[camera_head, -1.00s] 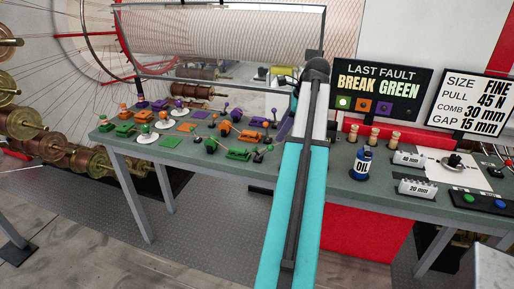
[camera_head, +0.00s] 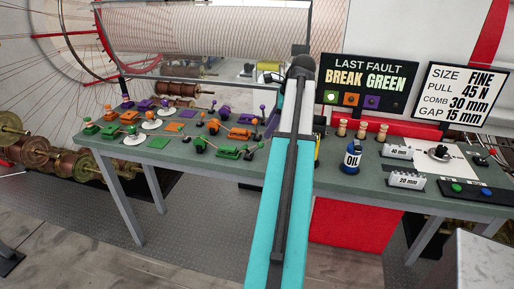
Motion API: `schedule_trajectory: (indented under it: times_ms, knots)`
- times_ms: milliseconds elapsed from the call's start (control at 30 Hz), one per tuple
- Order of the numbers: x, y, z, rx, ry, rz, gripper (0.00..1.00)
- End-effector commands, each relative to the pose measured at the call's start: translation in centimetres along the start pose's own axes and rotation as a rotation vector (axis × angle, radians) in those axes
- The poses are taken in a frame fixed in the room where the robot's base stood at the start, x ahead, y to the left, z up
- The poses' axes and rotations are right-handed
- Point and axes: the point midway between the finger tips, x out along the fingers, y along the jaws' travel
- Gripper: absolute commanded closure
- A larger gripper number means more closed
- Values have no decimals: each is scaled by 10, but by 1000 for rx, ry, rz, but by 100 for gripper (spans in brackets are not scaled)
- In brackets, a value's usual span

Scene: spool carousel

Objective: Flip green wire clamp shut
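Green fittings stand in the front row on the left half of the bench: a flat green block with a knob (camera_head: 108,132), a green knob on a white disc (camera_head: 132,130), a plain green block (camera_head: 158,142), a dark green round piece (camera_head: 200,145) and a low green block (camera_head: 228,152) near a small dark lever piece. They are too small to tell which is the wire clamp or whether it is open. My teal and grey arm rises in front of the bench, right of these fittings. My gripper cannot be made out; the arm hides what is behind it.
Orange (camera_head: 173,127) and purple (camera_head: 240,134) rows stand behind the green one on the bench (camera_head: 300,178). An oil bottle (camera_head: 352,157), wooden spools (camera_head: 361,130) and a control panel (camera_head: 468,190) are at right. The fault board (camera_head: 368,84) reads BREAK GREEN. Copper spools (camera_head: 90,163) hang at left.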

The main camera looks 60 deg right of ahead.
Motion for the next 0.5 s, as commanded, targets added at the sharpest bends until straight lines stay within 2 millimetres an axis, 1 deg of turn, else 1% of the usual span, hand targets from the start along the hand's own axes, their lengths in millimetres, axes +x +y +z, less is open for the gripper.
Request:
schedule_trajectory:
  times_ms: [500]
  knots:
    - [58,1,1,-2,0,2,62]
